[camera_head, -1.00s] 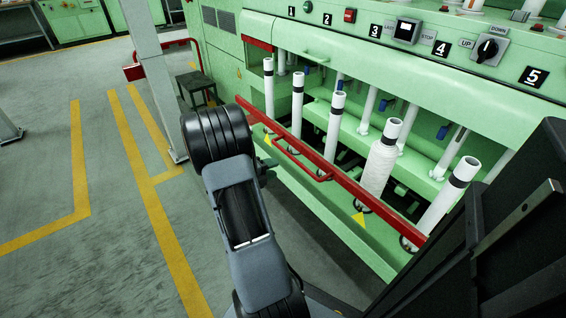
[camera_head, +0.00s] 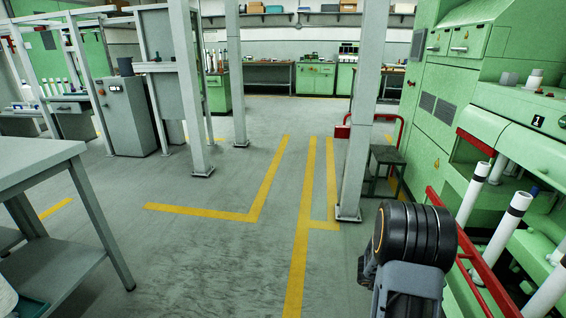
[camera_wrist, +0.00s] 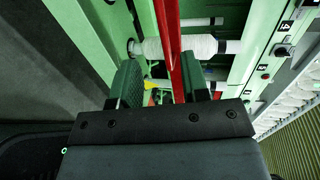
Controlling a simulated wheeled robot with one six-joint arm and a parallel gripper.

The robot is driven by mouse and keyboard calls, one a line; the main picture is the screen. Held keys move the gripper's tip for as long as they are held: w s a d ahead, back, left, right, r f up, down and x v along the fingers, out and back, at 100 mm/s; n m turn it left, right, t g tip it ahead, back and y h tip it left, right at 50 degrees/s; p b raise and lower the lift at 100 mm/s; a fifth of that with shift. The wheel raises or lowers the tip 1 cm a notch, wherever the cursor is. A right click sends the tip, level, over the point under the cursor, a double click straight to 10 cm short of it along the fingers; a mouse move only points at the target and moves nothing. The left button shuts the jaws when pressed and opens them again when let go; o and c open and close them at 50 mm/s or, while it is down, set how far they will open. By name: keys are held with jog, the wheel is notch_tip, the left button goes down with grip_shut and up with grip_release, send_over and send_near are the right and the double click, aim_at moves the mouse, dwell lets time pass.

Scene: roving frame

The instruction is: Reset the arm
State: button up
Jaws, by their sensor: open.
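My gripper (camera_wrist: 162,77) shows in the wrist view with its two dark fingers apart and nothing between them. Behind the gap, a red rail (camera_wrist: 170,40) and a white wound tube (camera_wrist: 203,45) of the green machine are visible. They appear beyond the fingers; I cannot tell the exact distance. In the head view, part of my arm stands at the lower right, beside the machine's red rail (camera_head: 478,262). The gripper itself cannot be made out there.
The green machine (camera_head: 525,135) with white tubes (camera_head: 507,232) fills the right. A dark stool (camera_head: 388,160) and a grey post (camera_head: 365,110) stand ahead. A grey table (camera_head: 35,155) is at the left. The floor with yellow lines (camera_head: 302,240) between is clear.

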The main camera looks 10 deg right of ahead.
jog(key=w+a+r+n+t+y+p, duration=0.1)
jog(key=w+a+r+n+t+p, duration=0.3)
jog(key=w+r+n+t+p, duration=0.6)
jog(key=w+a+r+n+t+y+p, duration=0.2)
jog(key=w+a+r+n+y+p, duration=0.15)
jog(key=a+r, duration=0.25)
jog(key=w+a+r+n+t+y+p, duration=0.2)
jog(key=a+r+n+y+p, duration=0.1)
jog(key=a+r+n, duration=0.3)
jog(key=w+a+r+n+t+y+p, duration=0.2)
jog(key=a+r+n+y+p, duration=0.15)
jog(key=a+r, duration=0.35)
jog(key=s+a+r+n+g+y+p, duration=0.1)
jog(key=s+a+r+n+y+p, duration=0.35)
jog(key=a+r+n, duration=0.35)
jog(key=s+a+r+n+g+p, duration=0.2)
jog(key=s+n+p, duration=0.1)
jog(key=s+n, duration=0.2)
jog(key=s+a+r+n+g+h+p, duration=0.1)
jog(key=s+r+n+g+p, duration=0.1)
jog(key=s, duration=0.6)
jog(key=n+g+p, duration=0.1)
jog(key=n, duration=0.1)
jog(key=shift+a+r+n+p, duration=0.35)
jog(key=shift+r+n, duration=0.05)
jog(key=shift+d, duration=0.1)
